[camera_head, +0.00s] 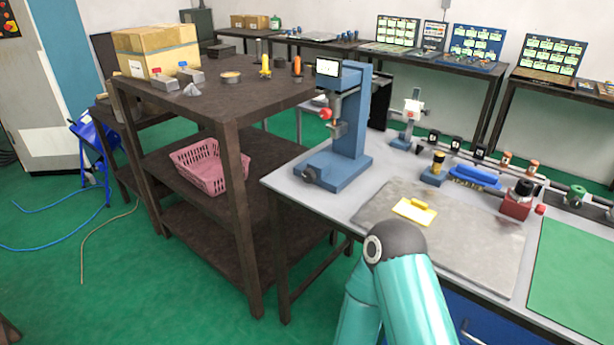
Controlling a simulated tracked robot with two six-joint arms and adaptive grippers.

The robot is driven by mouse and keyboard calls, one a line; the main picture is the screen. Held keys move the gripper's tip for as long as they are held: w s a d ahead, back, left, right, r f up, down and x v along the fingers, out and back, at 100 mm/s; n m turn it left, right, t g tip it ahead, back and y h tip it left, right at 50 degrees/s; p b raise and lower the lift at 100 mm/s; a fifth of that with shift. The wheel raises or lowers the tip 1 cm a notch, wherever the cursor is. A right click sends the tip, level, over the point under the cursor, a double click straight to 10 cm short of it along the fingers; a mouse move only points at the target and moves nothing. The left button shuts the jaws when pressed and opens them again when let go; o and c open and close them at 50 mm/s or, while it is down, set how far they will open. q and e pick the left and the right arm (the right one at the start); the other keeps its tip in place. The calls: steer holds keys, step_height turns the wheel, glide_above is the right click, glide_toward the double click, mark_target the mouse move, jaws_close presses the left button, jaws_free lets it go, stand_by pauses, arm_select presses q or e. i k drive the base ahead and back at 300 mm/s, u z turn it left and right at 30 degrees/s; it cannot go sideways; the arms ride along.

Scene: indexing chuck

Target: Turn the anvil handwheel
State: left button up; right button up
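A blue bench press-like machine (345,140) stands upright on the light grey workbench, right of the dark shelf unit. A small lit screen (327,67) is at its top left and a red ball knob (325,114) is at its front. A dark round wheel (310,174) sits low at the front left of its base; it looks like the anvil handwheel. A teal arm link of mine with a dark joint rises from the bottom, in front of the bench. Neither gripper shows. Nothing visible touches the wheel.
A red-and-black fixture (518,200) stands at the mat's back right. The dark shelf unit (240,200) holds a pink basket (208,167) and stands close on the left.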

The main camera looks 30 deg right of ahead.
mark_target(308, 175)
steer(key=z, duration=1)
steer(key=i, duration=0.7)
steer(key=z, duration=0.65)
steer(key=k, duration=0.8)
steer(key=z, duration=0.15)
steer(key=i, duration=0.55)
